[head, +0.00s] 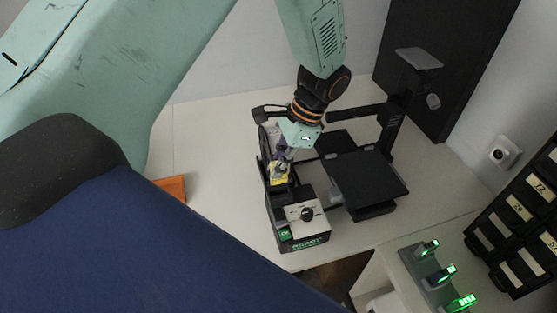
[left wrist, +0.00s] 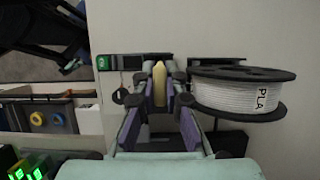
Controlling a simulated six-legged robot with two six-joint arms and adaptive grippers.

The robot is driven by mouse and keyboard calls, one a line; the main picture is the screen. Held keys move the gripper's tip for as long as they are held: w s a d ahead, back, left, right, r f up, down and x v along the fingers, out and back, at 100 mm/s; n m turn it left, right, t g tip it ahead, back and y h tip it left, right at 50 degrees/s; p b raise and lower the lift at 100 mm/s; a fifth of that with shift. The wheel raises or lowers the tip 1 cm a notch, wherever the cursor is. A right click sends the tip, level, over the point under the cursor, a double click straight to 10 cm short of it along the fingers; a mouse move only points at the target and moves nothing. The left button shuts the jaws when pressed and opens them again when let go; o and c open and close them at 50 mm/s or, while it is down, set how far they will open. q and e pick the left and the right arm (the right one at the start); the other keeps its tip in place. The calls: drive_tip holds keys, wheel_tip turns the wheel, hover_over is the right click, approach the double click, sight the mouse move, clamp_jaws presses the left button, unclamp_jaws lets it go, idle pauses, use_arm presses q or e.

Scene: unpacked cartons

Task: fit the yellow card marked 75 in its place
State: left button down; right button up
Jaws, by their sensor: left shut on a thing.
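My left gripper (head: 283,163) is shut on a thin yellow card (head: 279,178), over the left side of the black printer. In the left wrist view the yellow card (left wrist: 159,83) stands edge-on between the two fingers (left wrist: 160,98), so its face and number are hidden. A black drawer cabinet (head: 500,219) at the right edge of the head view carries pale cards with numbers on its fronts, one seeming to read 77. I cannot make out a place for 75. My right gripper is not in view.
The printer's base (head: 302,226) and dark bed (head: 365,175) stand on the white table (head: 220,150). A white PLA spool (left wrist: 238,94) is close right of the fingers in the wrist view. An orange object (head: 172,187) lies left. Several green-lit devices (head: 440,274) sit lower right.

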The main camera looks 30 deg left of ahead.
use_arm(q)
drive_tip(key=shift+s+d+f+b, duration=0.1)
drive_tip(key=shift+s+f+b, duration=0.15)
drive_tip(key=shift+f+b, duration=0.45)
drive_tip(key=shift+f, duration=0.1)
drive_tip(key=shift+w+p, duration=0.3)
drive_tip(key=shift+p, duration=0.1)
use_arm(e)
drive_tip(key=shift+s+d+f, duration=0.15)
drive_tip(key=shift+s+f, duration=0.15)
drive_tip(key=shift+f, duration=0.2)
use_arm(q)
drive_tip(key=shift+s, duration=0.2)
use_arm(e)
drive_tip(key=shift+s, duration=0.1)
use_arm(q)
drive_tip(key=shift+w+p, duration=0.1)
drive_tip(key=shift+p, duration=0.25)
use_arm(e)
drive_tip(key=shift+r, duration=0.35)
use_arm(q)
drive_tip(key=shift+f, duration=0.15)
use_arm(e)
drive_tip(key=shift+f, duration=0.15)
